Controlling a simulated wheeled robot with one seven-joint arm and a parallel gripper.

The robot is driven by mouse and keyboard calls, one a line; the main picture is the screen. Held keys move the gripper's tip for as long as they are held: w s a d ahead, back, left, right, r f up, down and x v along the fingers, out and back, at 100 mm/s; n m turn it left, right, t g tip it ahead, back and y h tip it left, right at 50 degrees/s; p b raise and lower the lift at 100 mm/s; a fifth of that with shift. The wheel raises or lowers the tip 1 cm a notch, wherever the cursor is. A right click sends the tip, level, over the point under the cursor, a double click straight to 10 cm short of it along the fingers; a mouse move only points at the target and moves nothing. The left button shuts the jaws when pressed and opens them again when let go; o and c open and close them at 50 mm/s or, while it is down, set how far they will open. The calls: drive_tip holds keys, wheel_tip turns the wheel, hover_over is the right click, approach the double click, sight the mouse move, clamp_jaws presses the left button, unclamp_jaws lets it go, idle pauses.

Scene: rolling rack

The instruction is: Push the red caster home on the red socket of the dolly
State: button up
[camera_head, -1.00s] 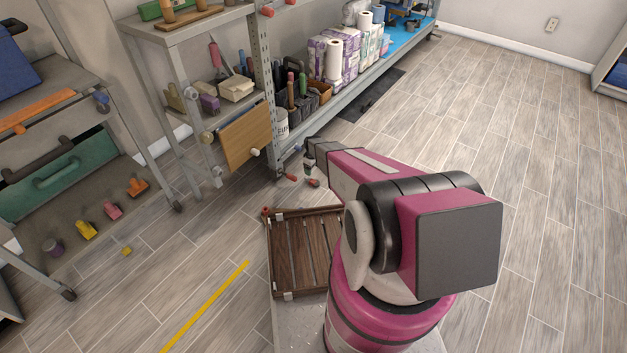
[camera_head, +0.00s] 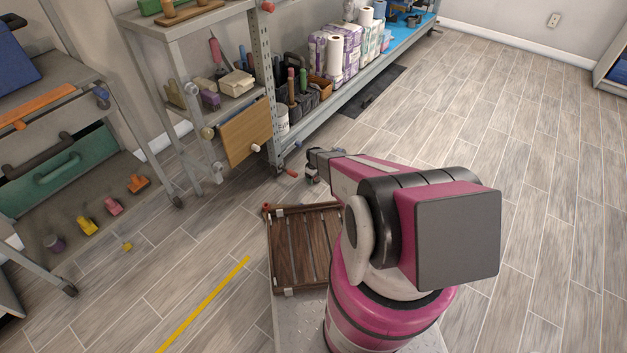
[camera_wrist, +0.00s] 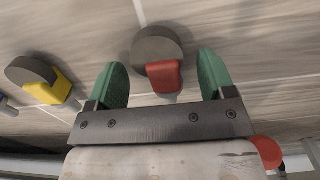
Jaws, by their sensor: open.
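In the wrist view, the red caster (camera_wrist: 165,77), a red body with a dark grey wheel, stands between the green fingers of my gripper (camera_wrist: 163,88). The fingers are open, with gaps showing on both sides of it. In the head view my gripper (camera_head: 313,178) is small, low beside the rack's foot; my arm hides part of that area. I cannot make out the dolly's red socket for certain, nor whether the caster sits in it. A rounded red part (camera_wrist: 268,152) shows at the lower right of the wrist view.
A yellow caster (camera_wrist: 45,82) lies left of my gripper in the wrist view. A metal rack (camera_head: 265,95) stands behind, with a red-tipped part (camera_head: 291,173) near its foot. A slatted wooden tray (camera_head: 305,207) is beside my arm. The floor at right is clear.

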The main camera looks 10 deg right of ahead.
drive_tip(key=shift+c, duration=0.2)
drive_tip(key=c, duration=1)
drive_tip(key=shift+r, duration=0.1)
